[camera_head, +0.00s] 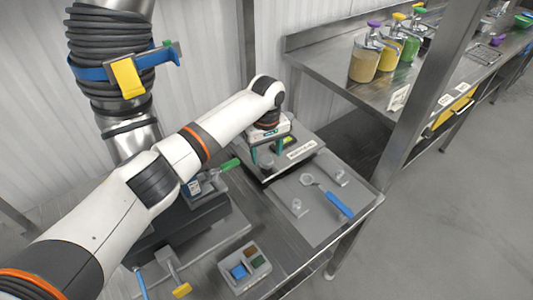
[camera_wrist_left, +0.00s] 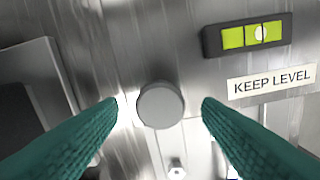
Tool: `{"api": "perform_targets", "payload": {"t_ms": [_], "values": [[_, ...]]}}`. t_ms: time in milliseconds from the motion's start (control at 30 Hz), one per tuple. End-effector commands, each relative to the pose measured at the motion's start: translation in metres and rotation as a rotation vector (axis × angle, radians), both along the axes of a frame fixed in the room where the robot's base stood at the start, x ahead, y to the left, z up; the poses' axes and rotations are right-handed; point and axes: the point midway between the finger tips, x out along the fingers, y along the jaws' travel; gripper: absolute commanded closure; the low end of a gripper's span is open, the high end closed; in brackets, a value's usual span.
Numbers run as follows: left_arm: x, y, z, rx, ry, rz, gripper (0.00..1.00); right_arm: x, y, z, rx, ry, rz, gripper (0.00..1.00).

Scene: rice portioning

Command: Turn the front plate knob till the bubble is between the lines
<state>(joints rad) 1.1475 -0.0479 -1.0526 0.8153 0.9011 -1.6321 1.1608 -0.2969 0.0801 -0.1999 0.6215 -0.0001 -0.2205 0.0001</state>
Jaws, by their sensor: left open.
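The round grey knob (camera_wrist_left: 160,105) sits between the two teal fingers of my left gripper (camera_wrist_left: 160,110) in the left wrist view, with a gap on each side. My left gripper (camera_head: 270,154) is open over the steel plate (camera_head: 322,148) in the head view, and the knob (camera_head: 266,164) shows below it. The level vial (camera_wrist_left: 230,38) is yellow-green in a black housing, up and right of the knob. Its pale bubble (camera_wrist_left: 261,33) lies right of the vial's middle, close to the right line. A "KEEP LEVEL" label (camera_wrist_left: 271,83) is below it.
A blue-handled tool (camera_head: 338,203) and small clear pieces lie on the bench in front of the plate. A grey divided tray (camera_head: 232,282) is at the near edge. Jars (camera_head: 364,64) stand on the shelf at the back right, beyond a steel post (camera_head: 425,85).

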Motion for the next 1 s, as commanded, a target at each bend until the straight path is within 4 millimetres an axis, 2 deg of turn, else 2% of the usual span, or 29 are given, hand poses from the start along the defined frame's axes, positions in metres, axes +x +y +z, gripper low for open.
{"api": "perform_targets", "payload": {"t_ms": [133,467,533,767,1000], "values": [[0.0,0.0,-0.014,0.0,0.0,0.0,0.41,0.009,0.001,0.002,0.002,-0.014,0.0,0.6],[0.0,0.0,-0.019,0.0,-0.001,-0.001,0.41,-0.005,0.0,0.001,0.0,0.005,0.0,0.6],[0.0,0.0,-0.019,0.0,-0.001,-0.001,0.47,-0.006,0.0,0.001,0.0,0.008,0.0,0.6],[0.0,0.0,-0.019,0.0,-0.001,-0.001,0.85,-0.006,0.0,0.001,0.0,0.008,0.0,0.6],[0.0,0.0,-0.018,-0.001,0.0,-0.019,0.85,-0.005,0.0,0.003,-0.001,0.007,0.0,0.6]]}}
